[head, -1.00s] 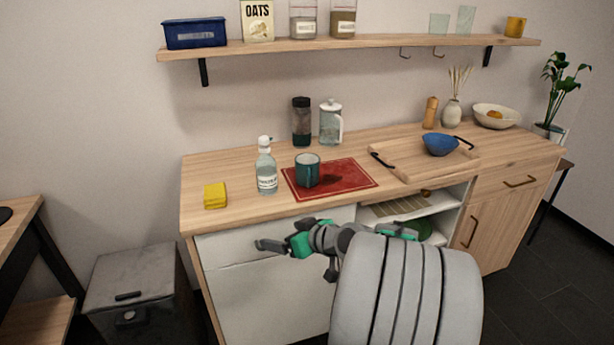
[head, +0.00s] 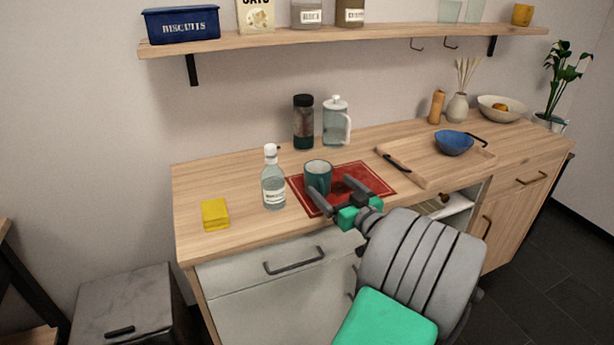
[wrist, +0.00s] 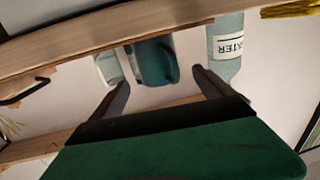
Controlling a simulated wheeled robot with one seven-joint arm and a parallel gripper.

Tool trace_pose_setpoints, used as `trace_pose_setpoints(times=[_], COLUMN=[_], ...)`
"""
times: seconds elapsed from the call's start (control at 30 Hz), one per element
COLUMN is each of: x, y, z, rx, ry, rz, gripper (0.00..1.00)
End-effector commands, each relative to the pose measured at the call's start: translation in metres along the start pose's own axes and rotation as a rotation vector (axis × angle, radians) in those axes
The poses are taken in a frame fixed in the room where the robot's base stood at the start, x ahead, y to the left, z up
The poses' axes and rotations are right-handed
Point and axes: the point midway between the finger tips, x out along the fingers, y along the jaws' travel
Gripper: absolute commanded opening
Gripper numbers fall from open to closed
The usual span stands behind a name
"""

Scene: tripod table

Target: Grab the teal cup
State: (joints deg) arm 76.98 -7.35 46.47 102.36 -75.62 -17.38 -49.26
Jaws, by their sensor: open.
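The teal cup (head: 317,177) stands upright on a red mat (head: 376,179) on the wooden counter. My gripper (head: 330,195) is open and empty, at the front of the cup, with its fingers pointing toward it. In the head view one finger overlaps the cup's lower front, and I cannot tell whether it touches. In the wrist view the cup (wrist: 153,62) shows beyond and between the two fingertips (wrist: 158,78). The cup's lower part is partly hidden in the head view.
A labelled water bottle (head: 273,180) stands just left of the cup. A dark-lidded jar (head: 303,122) and a glass jug (head: 336,124) stand behind it. A yellow sponge (head: 215,214) lies at left. A tray (head: 408,166) with a blue bowl (head: 453,143) is at right.

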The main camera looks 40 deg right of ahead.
Motion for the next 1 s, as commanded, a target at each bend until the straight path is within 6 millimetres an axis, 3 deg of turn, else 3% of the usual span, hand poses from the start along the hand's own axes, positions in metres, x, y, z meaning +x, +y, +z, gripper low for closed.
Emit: trace_pose_setpoints(times=[0.5,0.73,1.0], x=[0.075,0.077,0.076], y=[0.002,0.002,0.002], z=[0.000,0.001,0.001], rx=[0.000,0.000,0.000], ry=[0.000,-0.001,-0.001], rz=[-0.001,-0.001,-0.002], gripper=[0.90,0.90,0.68])
